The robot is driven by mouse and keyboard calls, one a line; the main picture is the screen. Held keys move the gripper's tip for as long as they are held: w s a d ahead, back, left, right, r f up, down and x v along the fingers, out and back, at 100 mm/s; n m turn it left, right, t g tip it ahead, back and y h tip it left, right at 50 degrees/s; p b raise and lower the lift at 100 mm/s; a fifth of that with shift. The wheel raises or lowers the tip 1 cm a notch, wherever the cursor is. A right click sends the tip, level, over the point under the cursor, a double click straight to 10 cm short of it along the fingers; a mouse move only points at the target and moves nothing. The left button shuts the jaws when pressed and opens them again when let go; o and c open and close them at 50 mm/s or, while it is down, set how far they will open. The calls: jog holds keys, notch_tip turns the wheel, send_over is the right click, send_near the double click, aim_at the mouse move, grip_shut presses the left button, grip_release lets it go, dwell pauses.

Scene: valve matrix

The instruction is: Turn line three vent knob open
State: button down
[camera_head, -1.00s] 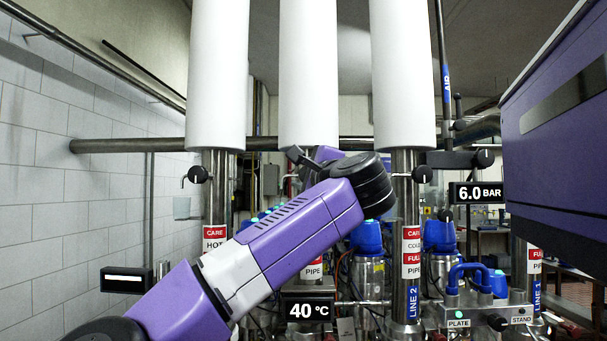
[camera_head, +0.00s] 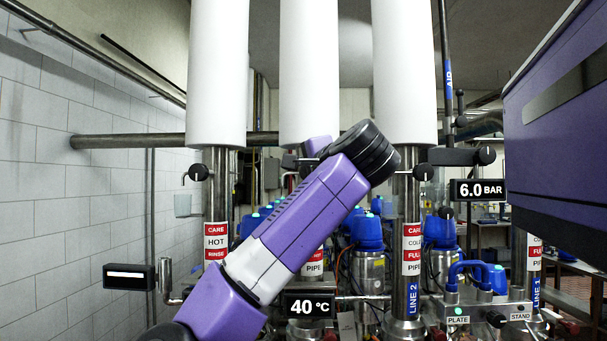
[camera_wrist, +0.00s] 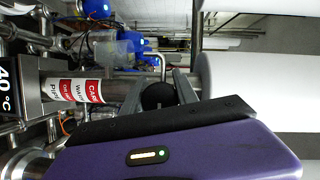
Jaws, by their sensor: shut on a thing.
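The line three vent knob is a round black knob (camera_wrist: 157,97) on the middle pipe, seen close in the wrist view. My gripper (camera_wrist: 160,90) has its two grey fingers on either side of this knob, shut on it. A thin bent metal tube shows just beyond the knob. The middle pipe carries a red and white label (camera_wrist: 80,90). In the head view my purple arm crosses in front of the middle pipe (camera_head: 309,90), whose upper part is a white sleeve. The arm hides the knob and most of the gripper there.
Similar black knobs sit on the left pipe (camera_head: 199,172) and the LINE 2 pipe (camera_head: 424,172). A 40 °C display (camera_head: 309,306) hangs low in the middle. A 6.0 BAR display (camera_head: 480,190) is at right. Blue-capped valves (camera_head: 367,232) stand behind.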

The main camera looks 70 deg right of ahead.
jog(key=shift+f, duration=0.1)
jog(key=c, duration=0.9)
grip_release()
jog(key=shift+c, duration=0.2)
jog(key=b+v, duration=0.2)
jog(key=v, duration=0.5)
jog(key=shift+s+a, duration=0.3)
